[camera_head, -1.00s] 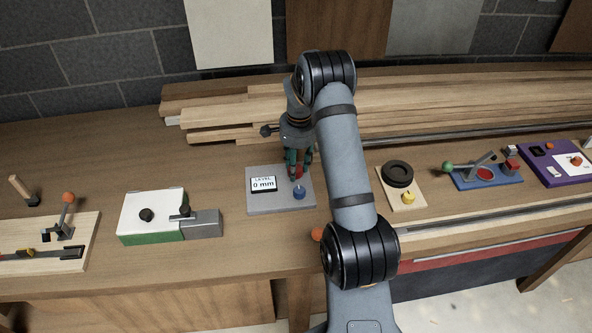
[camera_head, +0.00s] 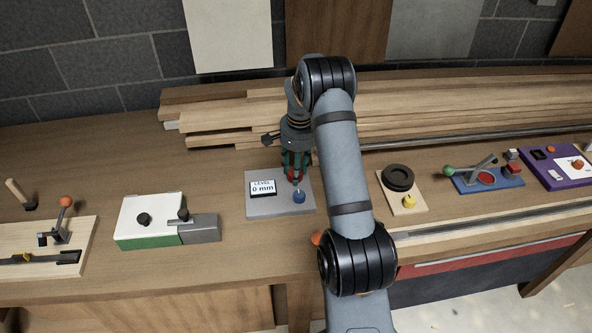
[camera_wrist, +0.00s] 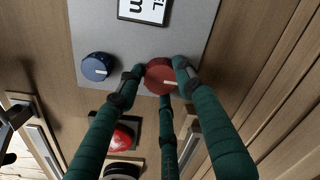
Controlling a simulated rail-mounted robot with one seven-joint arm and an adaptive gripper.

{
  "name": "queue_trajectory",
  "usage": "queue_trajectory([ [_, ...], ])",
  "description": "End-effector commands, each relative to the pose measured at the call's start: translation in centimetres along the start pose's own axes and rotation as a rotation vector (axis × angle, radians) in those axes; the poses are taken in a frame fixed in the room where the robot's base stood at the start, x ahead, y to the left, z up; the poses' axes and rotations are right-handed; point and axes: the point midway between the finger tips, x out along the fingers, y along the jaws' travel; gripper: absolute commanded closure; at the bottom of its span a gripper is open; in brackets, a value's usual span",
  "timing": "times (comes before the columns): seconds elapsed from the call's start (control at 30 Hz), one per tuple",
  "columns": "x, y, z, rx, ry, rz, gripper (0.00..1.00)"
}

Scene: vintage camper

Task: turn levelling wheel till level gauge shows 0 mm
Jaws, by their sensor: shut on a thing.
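The grey level panel (camera_head: 262,209) lies on the bench. Its level gauge (camera_head: 263,188) reads "LEVEL 0 mm" in the head view; the wrist view shows only part of this display (camera_wrist: 146,9). A round red wheel (camera_wrist: 158,78) with a white mark sits on the panel, and I take it for the levelling wheel. My gripper (camera_head: 295,177) points down over the panel, its green fingers around the red wheel and shut on it. The fingers hide part of the wheel. A blue knob (camera_wrist: 97,67) with a white mark sits beside it, clear of the fingers.
A white and green box (camera_head: 150,222) with a grey block stands to the left. A board with a black ring (camera_head: 398,176) and a yellow knob stands to the right. Stacked planks (camera_head: 225,112) lie behind the panel. Bare bench shows left of the panel.

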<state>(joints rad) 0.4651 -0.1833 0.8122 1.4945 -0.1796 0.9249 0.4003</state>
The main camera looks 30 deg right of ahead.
Motion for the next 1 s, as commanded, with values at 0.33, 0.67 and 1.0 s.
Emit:
queue_trajectory([
  [0.33,0.2,-0.2,0.5,0.001,-0.01,0.002,0.46],
  [0.67,-0.2,-0.1,0.2,0.002,-0.004,0.001,0.45],
  [1.0,-6.0,-0.2,0.1,0.003,-0.001,-0.003,0.45],
])
